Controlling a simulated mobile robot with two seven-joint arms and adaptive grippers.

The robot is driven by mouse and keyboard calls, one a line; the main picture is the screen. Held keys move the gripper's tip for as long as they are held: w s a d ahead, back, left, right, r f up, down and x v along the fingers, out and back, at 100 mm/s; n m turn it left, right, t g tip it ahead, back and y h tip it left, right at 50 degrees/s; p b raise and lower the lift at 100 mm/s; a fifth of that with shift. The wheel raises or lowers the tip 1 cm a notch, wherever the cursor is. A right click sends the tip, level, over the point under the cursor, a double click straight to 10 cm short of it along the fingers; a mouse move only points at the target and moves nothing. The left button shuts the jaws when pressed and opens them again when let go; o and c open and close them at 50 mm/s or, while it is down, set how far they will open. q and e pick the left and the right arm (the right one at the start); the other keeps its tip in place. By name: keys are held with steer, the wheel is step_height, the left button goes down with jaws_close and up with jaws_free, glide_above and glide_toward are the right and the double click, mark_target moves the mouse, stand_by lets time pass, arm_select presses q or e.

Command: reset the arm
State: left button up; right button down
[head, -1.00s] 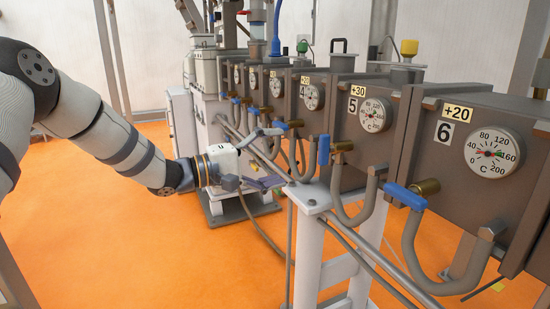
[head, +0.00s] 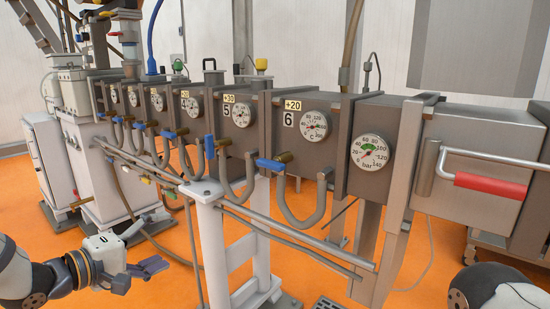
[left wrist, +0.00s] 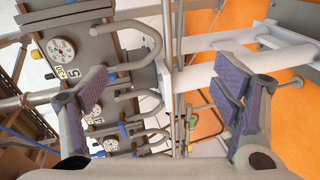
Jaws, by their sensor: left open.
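My left gripper (head: 143,276) is at the lower left of the head view, in front of the machine and clear of its valves. Its purple-padded fingers are apart with nothing between them. In the left wrist view the open fingers (left wrist: 160,88) stand wide to either side, with pipes and dials beyond. Part of my right arm (head: 490,290) shows at the lower right edge of the head view. Its gripper is out of the picture.
The machine has a row of grey barrel blocks (head: 285,155) with dials, bent pipes and blue-handled valves (head: 268,164). A white support frame (head: 207,230) stands below. A red-handled bar (head: 490,186) is at right. Orange floor is free at the lower left.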

arm_select(q)
steer(key=s+d+f+m+g+y, duration=0.1)
steer(key=s+d+f+g+y, duration=0.15)
steer(key=s+f, duration=0.6)
steer(key=s+d+f+m+g+y, duration=0.1)
steer(key=s+f+m+g+y, duration=0.3)
steer(key=f, duration=0.7)
steer(key=s+f+m+g+y, duration=0.1)
steer(key=s+f+m+g, duration=0.1)
steer(key=s, duration=1.5)
steer(key=s+a+f+m+g+p, duration=0.1)
steer(key=s+f+m+g, duration=0.2)
steer(key=s, duration=1.5)
steer(key=f+g, duration=0.1)
steer(key=g, duration=0.3)
steer(key=shift+a+f+y, duration=0.25)
steer(key=shift+f+y, duration=0.1)
steer(key=shift+f, duration=0.05)
arm_select(e)
steer(key=shift+t, duration=0.4)
steer(key=w, duration=0.1)
steer(key=w+r, duration=0.2)
steer(key=shift+w+d, duration=0.1)
steer(key=shift+w, duration=0.25)
